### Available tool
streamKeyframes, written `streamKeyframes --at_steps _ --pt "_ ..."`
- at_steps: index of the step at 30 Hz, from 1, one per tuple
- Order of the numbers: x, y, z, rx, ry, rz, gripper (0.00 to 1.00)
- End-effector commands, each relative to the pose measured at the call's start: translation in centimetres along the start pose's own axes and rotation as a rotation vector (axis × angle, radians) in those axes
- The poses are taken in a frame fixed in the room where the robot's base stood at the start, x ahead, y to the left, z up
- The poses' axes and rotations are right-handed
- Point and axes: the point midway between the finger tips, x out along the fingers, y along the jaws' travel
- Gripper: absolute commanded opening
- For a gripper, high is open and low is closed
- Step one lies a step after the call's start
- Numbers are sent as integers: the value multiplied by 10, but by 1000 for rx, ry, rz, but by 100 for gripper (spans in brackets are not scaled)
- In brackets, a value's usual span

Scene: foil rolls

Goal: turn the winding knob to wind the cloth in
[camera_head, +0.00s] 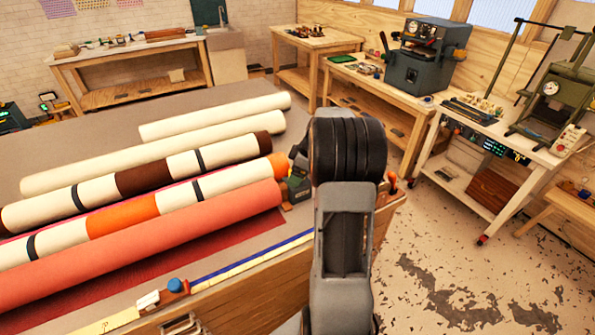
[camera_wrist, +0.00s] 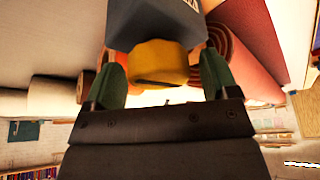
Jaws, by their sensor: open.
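A yellow knob (camera_wrist: 160,60) sticks out of a dark grey box (camera_wrist: 155,20) in the wrist view. My gripper (camera_wrist: 160,80) has its two green fingertips on either side of the knob, spread apart. Whether either fingertip touches the knob I cannot tell. In the head view my black arm hides the knob and the gripper. A small dark box (camera_head: 298,187) shows just left of the arm, by the roll ends. Cloth rolls lie side by side on the table: a coral roll (camera_head: 140,245), an orange-and-cream roll (camera_head: 125,215) and a brown-and-cream roll (camera_head: 145,180).
Two plain cream rolls (camera_head: 215,117) lie farther back on the grey table top (camera_head: 75,147). A blue-knobbed fitting (camera_head: 176,286) sits on the table's front edge. Benches with machines (camera_head: 421,58) stand at the back right. The floor (camera_head: 470,270) at right is open.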

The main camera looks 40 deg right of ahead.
Motion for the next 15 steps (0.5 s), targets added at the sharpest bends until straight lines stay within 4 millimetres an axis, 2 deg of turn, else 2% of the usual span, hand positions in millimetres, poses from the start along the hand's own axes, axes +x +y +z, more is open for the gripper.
streamKeyframes --at_steps 2,15 --pt "0 0 0 0 0 0 76" --pt "0 0 0 0 0 0 33"
